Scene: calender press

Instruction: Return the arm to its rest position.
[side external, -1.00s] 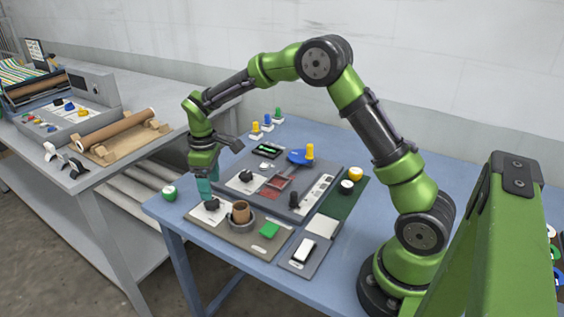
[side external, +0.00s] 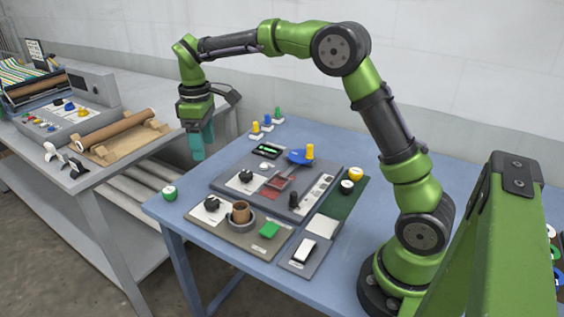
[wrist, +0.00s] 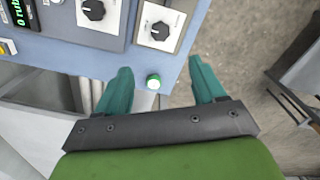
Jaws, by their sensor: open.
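The same button (side external: 169,193) sits at the table's left corner in the side external view. My gripper touches nothing.
A panel with a black knob (side external: 211,204), a brown cup (side external: 240,212) and a green block (side external: 269,230) lies below. A larger grey panel (side external: 226,182) is behind it. A grey bench (side external: 100,182) stands to the left. The air around my gripper is clear.

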